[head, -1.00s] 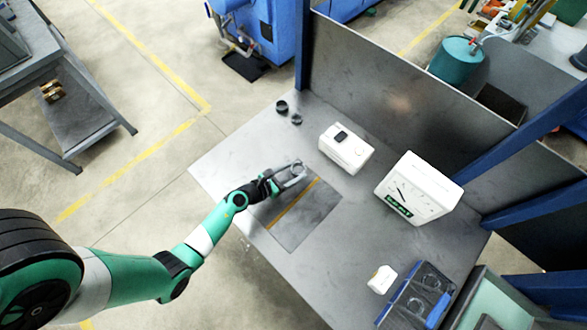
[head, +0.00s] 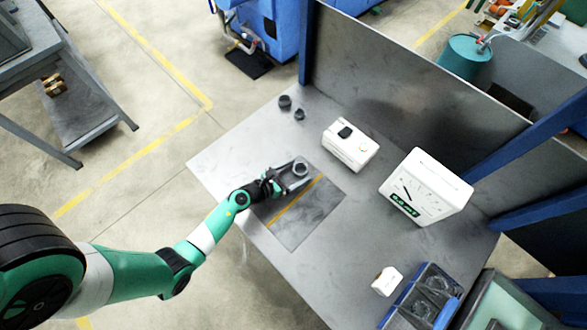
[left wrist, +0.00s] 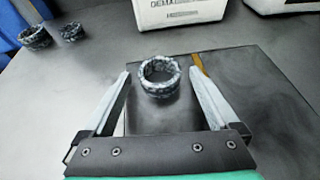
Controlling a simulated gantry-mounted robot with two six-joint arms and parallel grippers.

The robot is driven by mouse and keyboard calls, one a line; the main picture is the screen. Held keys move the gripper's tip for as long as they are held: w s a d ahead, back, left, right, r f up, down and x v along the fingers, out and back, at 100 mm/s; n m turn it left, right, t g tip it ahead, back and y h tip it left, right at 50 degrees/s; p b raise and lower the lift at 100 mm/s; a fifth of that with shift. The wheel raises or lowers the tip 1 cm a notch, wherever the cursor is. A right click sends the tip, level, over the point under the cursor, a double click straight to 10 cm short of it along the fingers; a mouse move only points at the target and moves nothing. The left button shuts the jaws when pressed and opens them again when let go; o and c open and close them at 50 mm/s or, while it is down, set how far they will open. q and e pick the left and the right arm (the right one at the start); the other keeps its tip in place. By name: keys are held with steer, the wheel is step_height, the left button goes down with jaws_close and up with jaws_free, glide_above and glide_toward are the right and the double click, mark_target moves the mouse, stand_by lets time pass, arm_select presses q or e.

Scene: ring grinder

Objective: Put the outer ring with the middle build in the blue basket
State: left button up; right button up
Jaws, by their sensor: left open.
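A grey ring (head: 300,168) stands on the dark mat (head: 318,222) on the table; it also shows in the left wrist view (left wrist: 160,77). My left gripper (head: 291,176) is open, with its fingers spread on both sides of this ring in the left wrist view (left wrist: 162,80) and a gap on each side. Two more dark rings, a larger one (head: 285,101) and a smaller one (head: 299,114), stand at the table's far left corner. The blue basket (head: 424,297) is at the right front of the table with dark rings in it. My right gripper is out of view.
A white box with a black top part (head: 350,146) and a larger white instrument with a dial (head: 425,188) stand behind the mat. A small white block (head: 387,281) sits beside the basket. A metal panel (head: 410,85) closes the back.

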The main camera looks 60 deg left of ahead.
arm_select(q)
steer(key=shift+s+r, duration=0.1)
steer(key=shift+r, duration=0.15)
steer(key=p+v, duration=0.2)
steer(key=v, duration=0.9)
steer(key=shift+s+r+p, duration=0.1)
steer(key=shift+s+p, duration=0.2)
steer(key=shift+s, duration=0.1)
